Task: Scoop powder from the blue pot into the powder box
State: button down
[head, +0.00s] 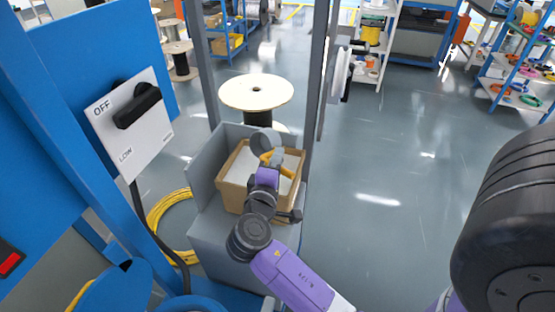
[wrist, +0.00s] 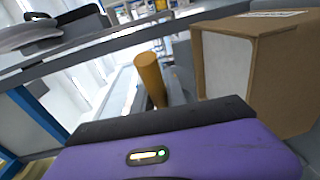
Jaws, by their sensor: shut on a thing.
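My gripper (head: 272,172) is over the open cardboard powder box (head: 233,195), which has white inside. The gripper is shut on the yellow handle of a scoop (head: 262,141); the grey scoop head is at the box's far side. The wrist view shows the yellow handle (wrist: 152,80) standing up beyond the purple gripper body, with the cardboard box (wrist: 272,75) to its right. My arm hides part of the box, and I cannot see whether the scoop holds powder. A blue rounded vessel (head: 128,278), perhaps the blue pot, is at the lower left; its contents are not visible.
The box sits in a grey metal bin (head: 205,175) with a raised left wall. A blue machine frame with a switch panel (head: 128,122) is at left. A yellow cable coil (head: 165,215) lies beside the bin. A wooden-topped spool (head: 256,92) stands behind. The floor at right is open.

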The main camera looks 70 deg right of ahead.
jog(key=shift+r, duration=0.15)
jog(key=y+p, duration=0.1)
jog(key=p, duration=0.2)
jog(key=shift+r, duration=0.4)
jog(key=r+m+y+p, duration=0.1)
jog(key=y+p, duration=0.2)
jog(key=p, duration=0.6)
jog(key=shift+r, duration=0.2)
jog(key=r+m+y+p, duration=0.1)
jog(key=y+p, duration=0.1)
jog(key=p, duration=0.5)
jog(key=shift+y, duration=0.3)
notch_tip(320, 180, up, 3)
jog(key=m+y+p, duration=0.1)
jog(key=y, duration=0.2)
jog(key=t+y+p, duration=0.1)
jog(key=y+p, duration=0.1)
jog(key=y, duration=0.1)
jog(key=shift+f+m+t, duration=0.2)
jog(key=shift+m+t, duration=0.1)
jog(key=shift+m, duration=0.1)
